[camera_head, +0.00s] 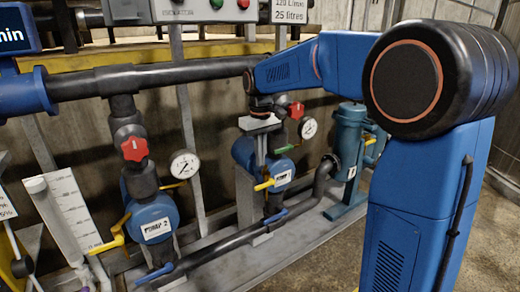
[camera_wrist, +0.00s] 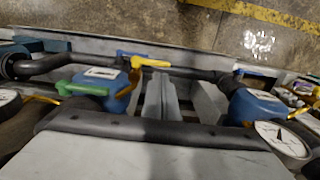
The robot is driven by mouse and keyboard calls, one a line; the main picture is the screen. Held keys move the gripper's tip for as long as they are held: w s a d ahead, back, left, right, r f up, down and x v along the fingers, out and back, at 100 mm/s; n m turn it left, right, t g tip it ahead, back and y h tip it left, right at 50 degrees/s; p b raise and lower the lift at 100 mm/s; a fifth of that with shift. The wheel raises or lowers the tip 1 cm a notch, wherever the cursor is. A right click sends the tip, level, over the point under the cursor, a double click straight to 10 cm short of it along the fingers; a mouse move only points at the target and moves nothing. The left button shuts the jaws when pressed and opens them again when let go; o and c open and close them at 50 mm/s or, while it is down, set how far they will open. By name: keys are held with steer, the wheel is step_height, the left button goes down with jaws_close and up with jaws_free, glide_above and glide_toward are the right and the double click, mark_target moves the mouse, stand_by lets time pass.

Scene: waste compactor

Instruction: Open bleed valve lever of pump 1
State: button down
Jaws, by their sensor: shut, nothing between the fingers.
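The middle blue pump (camera_head: 247,154) has a white label I cannot read; the pump on its left reads "PUMP 2". A yellow lever (camera_head: 264,185) sticks out on the left of the middle pump, and a green lever (camera_head: 284,149) sits higher on its right. In the wrist view the yellow lever (camera_wrist: 150,62) lies just beyond my fingertips, and the green lever (camera_wrist: 80,87) lies to their left. My gripper (camera_head: 261,163) points down over this pump, shut and empty. Its grey fingers (camera_wrist: 161,80) are together. I cannot tell the height gap to the yellow lever.
Pump 2 (camera_head: 152,212) stands left, with its own yellow lever (camera_head: 107,242) and a gauge (camera_head: 184,164). Black pipes and blue-handled valves (camera_head: 275,216) run in front. A blue strainer-like vessel (camera_head: 348,140) stands right. Bare floor (camera_wrist: 200,25) shows beyond the pumps.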

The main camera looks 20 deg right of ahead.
mark_target(256, 191)
step_height(256, 191, down, 8)
stand_by(0.4)
stand_by(0.4)
steer(key=shift+s+a+f+h, duration=0.1)
steer(key=shift+a+f+h, duration=0.3)
steer(key=shift+h, duration=0.4)
steer(key=shift+s+a+f+t+h, duration=0.15)
steer(key=shift+a+f+t+h, duration=0.15)
steer(key=shift+f+t+h, duration=0.6)
step_height(256, 191, down, 2)
steer(key=h, duration=0.4)
steer(key=shift+a+f+t+h, duration=0.15)
steer(key=shift+f+t+h, duration=0.05)
steer(key=shift+t+h, duration=0.2)
steer(key=d+f+t+h, duration=0.1)
steer(key=h, duration=0.1)
steer(key=f+h, duration=0.2)
steer(key=h, duration=0.1)
steer(key=d+f+t+h, duration=0.1)
steer(key=h, duration=0.1)
steer(key=shift+w+d+f+t+h, duration=0.3)
steer(key=shift+w+f+h, duration=0.1)
steer(key=shift+d+f, duration=0.1)
